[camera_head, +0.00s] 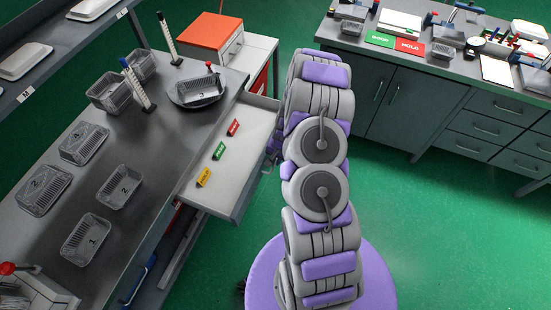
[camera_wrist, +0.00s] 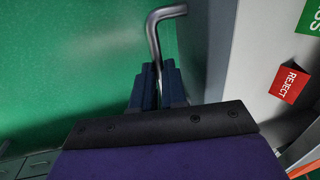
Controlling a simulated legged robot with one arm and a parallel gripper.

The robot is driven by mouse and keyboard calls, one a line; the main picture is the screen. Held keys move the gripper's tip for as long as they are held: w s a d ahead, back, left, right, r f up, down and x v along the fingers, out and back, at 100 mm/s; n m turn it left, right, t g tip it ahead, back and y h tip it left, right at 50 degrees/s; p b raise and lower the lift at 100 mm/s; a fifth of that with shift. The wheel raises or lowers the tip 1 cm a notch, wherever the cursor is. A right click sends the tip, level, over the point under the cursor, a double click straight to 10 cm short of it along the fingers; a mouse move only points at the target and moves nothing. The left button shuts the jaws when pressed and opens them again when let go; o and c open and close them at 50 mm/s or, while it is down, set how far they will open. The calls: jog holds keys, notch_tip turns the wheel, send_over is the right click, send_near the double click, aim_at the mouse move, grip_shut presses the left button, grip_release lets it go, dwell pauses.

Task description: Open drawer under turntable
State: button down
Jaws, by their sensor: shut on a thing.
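The drawer (camera_head: 228,177) under the turntable (camera_head: 177,95) stands pulled out from the bench. It holds a red (camera_head: 233,127), a green (camera_head: 219,151) and a yellow (camera_head: 204,177) label block. My gripper (camera_wrist: 160,88) is shut on the bent metal drawer handle (camera_wrist: 155,40), beside the drawer's front panel. The red REJECT block (camera_wrist: 290,83) lies inside to the right in the wrist view. In the head view my arm hides most of my gripper and the handle.
Several foil trays (camera_head: 85,143) stand on the steel bench (camera_head: 150,140). An orange-topped cabinet (camera_head: 212,32) is behind the turntable. A grey counter with drawers (camera_head: 490,125) stands at the right. Green floor (camera_head: 430,220) is clear to the right of my arm.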

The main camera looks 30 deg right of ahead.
jog(key=c, duration=1.4)
grip_release()
jog(key=shift+c, duration=0.2)
jog(key=shift+r, duration=0.1)
notch_tip(320, 180, up, 17)
jog(key=s+d+p, duration=0.2)
jog(key=shift+s+p, duration=0.25)
jog(key=shift+p, duration=0.15)
